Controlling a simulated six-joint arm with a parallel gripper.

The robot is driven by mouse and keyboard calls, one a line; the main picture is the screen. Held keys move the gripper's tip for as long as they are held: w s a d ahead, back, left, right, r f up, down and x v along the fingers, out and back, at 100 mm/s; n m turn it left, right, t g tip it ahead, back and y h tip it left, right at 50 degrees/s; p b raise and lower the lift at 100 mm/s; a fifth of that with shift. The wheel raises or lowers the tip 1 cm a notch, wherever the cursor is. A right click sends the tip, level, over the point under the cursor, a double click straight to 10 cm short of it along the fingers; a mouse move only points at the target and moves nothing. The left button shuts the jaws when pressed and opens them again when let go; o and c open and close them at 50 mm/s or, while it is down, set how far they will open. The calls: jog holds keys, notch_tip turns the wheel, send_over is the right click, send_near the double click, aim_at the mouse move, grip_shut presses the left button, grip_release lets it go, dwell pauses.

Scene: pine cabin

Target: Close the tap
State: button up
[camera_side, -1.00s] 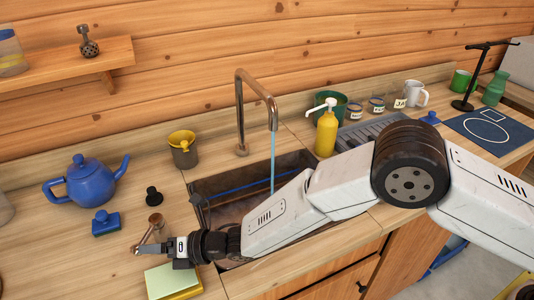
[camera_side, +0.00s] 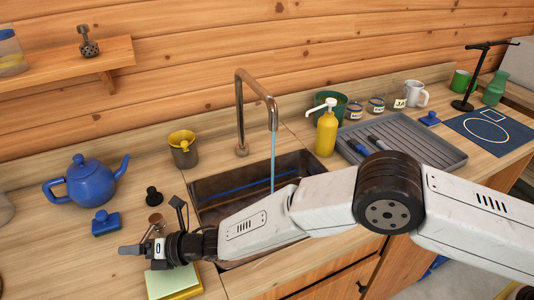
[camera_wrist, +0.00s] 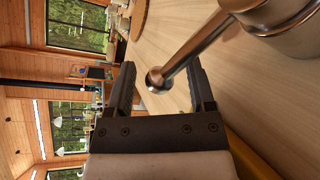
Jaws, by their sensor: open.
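The copper spout (camera_side: 240,110) stands behind the sink, and a stream of water (camera_side: 272,160) runs from it into the basin (camera_side: 210,188). The tap's copper handle body (camera_side: 155,222) stands on the counter left of the sink. It also shows in the wrist view (camera_wrist: 285,22), with its thin lever (camera_wrist: 190,52) slanting down to a ball end. My gripper (camera_side: 153,228) is open beside the handle. In the wrist view my gripper (camera_wrist: 161,75) has its two black fingers apart, with the lever's ball end between them. No clear contact shows. The side view hides most of the lever.
A yellow-green sponge stack (camera_side: 172,282) lies just below my gripper. A blue stamp-like block (camera_side: 106,222), a black knob (camera_side: 153,196) and a blue teapot (camera_side: 90,182) stand nearby. A yellow soap bottle (camera_side: 326,132) and grey drainer (camera_side: 415,140) are right of the sink.

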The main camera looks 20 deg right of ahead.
grip_shut()
dwell(1.4)
